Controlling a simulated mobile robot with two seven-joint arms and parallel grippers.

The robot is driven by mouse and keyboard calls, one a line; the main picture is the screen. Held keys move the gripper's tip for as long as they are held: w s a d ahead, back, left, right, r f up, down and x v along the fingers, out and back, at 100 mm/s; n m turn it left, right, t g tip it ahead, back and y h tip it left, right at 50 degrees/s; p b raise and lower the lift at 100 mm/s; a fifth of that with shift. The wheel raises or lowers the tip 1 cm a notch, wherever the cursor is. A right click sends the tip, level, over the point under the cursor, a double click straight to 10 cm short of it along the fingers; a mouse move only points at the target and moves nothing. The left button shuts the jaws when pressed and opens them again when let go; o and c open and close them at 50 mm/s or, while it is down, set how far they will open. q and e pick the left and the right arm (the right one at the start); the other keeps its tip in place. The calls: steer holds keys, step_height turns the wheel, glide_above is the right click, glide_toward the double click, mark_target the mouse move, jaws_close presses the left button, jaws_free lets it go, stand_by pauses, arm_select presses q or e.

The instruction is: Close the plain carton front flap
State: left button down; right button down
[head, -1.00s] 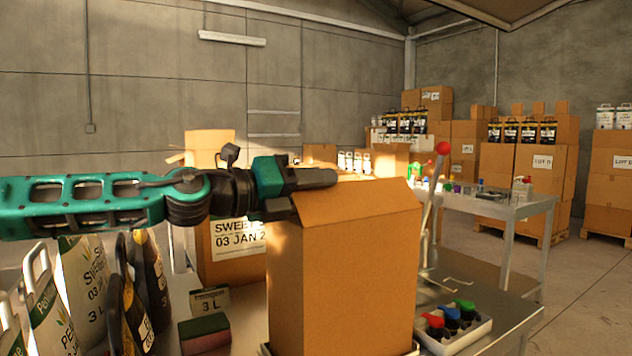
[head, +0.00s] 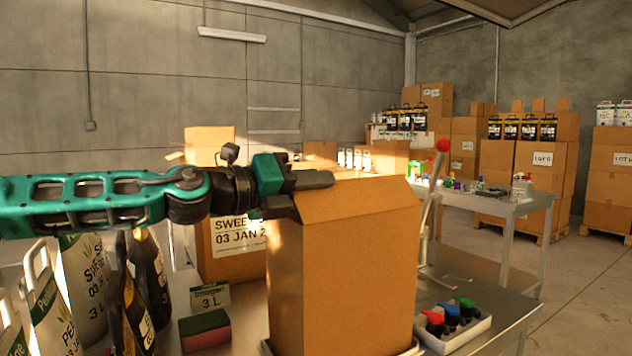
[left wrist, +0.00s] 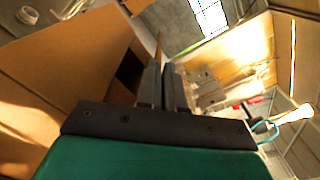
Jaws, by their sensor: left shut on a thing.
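The plain carton (head: 345,275) stands upright in the middle of the head view, its large near face blank. Its front flap (head: 357,200) is folded up along the near top edge and leans inward, away from me. My left gripper (head: 318,183) reaches in from the left over the carton's top left corner, at the flap's left end. Its fingers (left wrist: 163,85) are close together in the left wrist view, beside brown cardboard (left wrist: 70,65). They are shut on the flap, though the contact is largely hidden. The carton's inside is mostly hidden. My right gripper is out of view.
A printed carton (head: 237,245) stands behind on the left. A lever with a red knob (head: 442,146) and a tray of coloured caps (head: 455,330) are at right.

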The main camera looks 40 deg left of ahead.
arm_select(q)
steer(key=shift+w+a+f+n, duration=0.1)
steer(key=shift+a+f+n, duration=0.1)
steer(key=shift+n, duration=0.4)
steer(key=shift+w+a+f+n, duration=0.1)
steer(key=shift+a+f+n, duration=0.1)
steer(key=shift+f+n, duration=0.3)
steer(key=shift+w+a+f+n, duration=0.1)
steer(key=shift+a+f+n, duration=0.15)
steer(key=shift+n, duration=0.55)
steer(key=c, duration=1.3)
jaws_free()
steer(key=shift+c, duration=0.2)
steer(key=shift+d, duration=0.1)
